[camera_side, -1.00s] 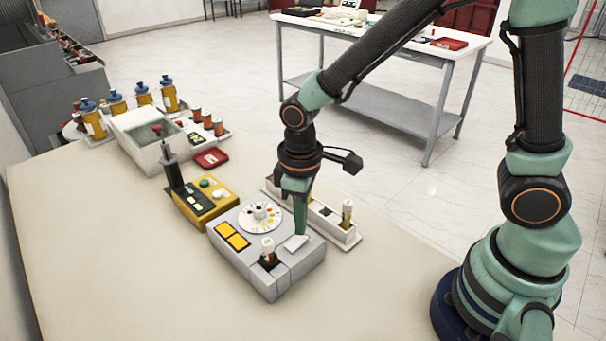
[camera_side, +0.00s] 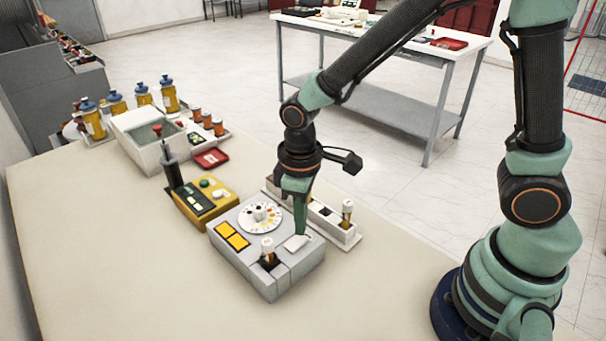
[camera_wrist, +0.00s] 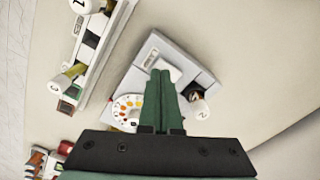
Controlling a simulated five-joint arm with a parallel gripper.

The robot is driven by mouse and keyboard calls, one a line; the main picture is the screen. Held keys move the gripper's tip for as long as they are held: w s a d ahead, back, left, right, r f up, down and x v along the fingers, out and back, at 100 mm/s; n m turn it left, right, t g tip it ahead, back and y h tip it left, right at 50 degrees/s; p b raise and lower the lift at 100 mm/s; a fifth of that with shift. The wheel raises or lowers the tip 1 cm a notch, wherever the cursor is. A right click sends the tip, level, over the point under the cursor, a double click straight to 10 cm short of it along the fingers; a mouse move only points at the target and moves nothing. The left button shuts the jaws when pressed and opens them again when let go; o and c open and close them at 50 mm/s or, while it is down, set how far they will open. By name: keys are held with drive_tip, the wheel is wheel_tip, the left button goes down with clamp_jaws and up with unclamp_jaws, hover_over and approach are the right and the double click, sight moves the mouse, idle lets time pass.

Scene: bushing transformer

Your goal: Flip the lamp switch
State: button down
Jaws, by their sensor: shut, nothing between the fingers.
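A grey box (camera_side: 285,279) stands on the table. It carries a round white dial (camera_side: 260,215), two yellow panels, a white-capped bushing (camera_side: 267,249) in a dark socket, and a white rocker (camera_side: 295,243), which looks like the lamp switch. My gripper (camera_side: 301,234) points down with its fingertips at the rocker's back edge. In the wrist view the shut green fingers (camera_wrist: 160,73) cover part of the white rocker (camera_wrist: 173,72) on the grey box (camera_wrist: 190,50). I cannot tell whether the tips touch it.
A white rack (camera_side: 340,236) with a bushing stands right behind the box. A yellow control unit (camera_side: 218,203), a white tank (camera_side: 142,124), a red tray (camera_side: 211,157) and several bottles stand farther left. The table's front is clear.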

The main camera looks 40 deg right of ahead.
drive_tip(key=shift+f, duration=0.95)
idle(0.5)
drive_tip(key=shift+r, duration=3.55)
